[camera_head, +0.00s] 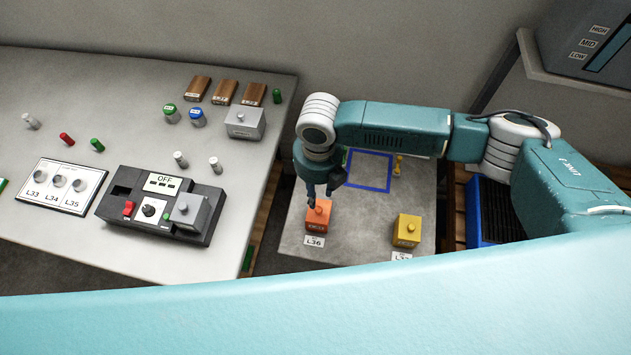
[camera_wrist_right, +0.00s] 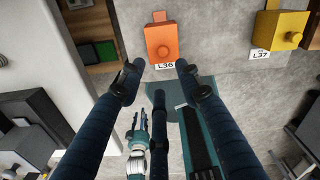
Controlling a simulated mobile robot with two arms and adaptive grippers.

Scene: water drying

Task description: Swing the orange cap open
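The orange cap (camera_head: 317,217) is a small box with a round knob, labelled L36, on the grey slab. It also shows in the right wrist view (camera_wrist_right: 161,43), near the top middle. It looks closed. My right gripper (camera_head: 320,196) is over the cap, its fingers pointing down and partly overlapping it in the head view. In the wrist view the right gripper's fingers (camera_wrist_right: 158,72) are spread apart with nothing between them. The cap lies just beyond the fingertips; I cannot tell the exact height gap.
A yellow cap (camera_head: 407,230) labelled L37 stands to the right on the same slab (camera_head: 357,225). A blue square outline (camera_head: 370,188) lies behind. The white table (camera_head: 50,240) at left holds a control box (camera_head: 125,205) and several cylinders. A blue crate (camera_head: 480,222) is at right.

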